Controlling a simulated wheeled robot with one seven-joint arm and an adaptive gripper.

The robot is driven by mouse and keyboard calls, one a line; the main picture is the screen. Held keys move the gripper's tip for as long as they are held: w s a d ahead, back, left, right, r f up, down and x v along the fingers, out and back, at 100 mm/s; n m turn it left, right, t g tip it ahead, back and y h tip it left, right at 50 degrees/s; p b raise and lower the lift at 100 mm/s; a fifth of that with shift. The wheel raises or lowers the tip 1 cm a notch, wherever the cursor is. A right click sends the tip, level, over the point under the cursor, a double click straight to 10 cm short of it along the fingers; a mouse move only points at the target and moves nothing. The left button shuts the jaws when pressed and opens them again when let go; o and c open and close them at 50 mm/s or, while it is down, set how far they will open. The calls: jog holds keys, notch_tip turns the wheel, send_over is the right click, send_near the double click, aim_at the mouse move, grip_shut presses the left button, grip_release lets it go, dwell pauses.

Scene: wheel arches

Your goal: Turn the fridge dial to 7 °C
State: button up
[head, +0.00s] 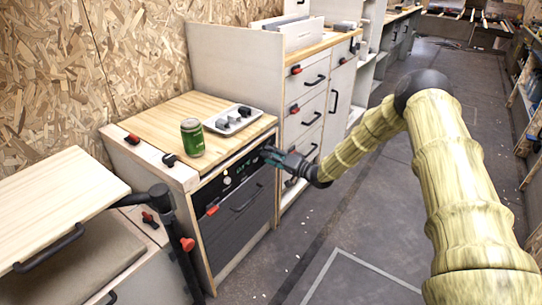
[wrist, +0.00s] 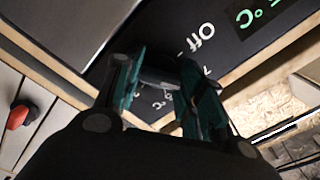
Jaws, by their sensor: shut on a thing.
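The fridge (head: 236,215) is a dark-fronted unit under the wooden counter, with a black control panel along its top. A green lit display (wrist: 262,14) on the panel shows "°C"; its digits are cut off in the wrist view. The dark dial (wrist: 158,76) sits between my fingers, with its pointer hidden. White marks around it include "Off", a "7" partly covered by a finger, and "°C". My gripper (head: 270,155) is at the right end of the panel; in the wrist view its teal fingers (wrist: 160,88) are shut on the dial from both sides.
A green can (head: 192,138) and a white tray (head: 206,122) with small items stand on the counter above. A drawer cabinet (head: 306,108) with black handles adjoins on the right. A raised wooden flap (head: 55,205) is at the left. The aisle floor (head: 350,215) is clear.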

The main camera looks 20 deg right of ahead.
jog(key=shift+d, duration=0.1)
jog(key=o, duration=0.9)
jog(key=shift+o, duration=0.6)
jog(key=v, duration=1.2)
jog(key=shift+f, duration=0.15)
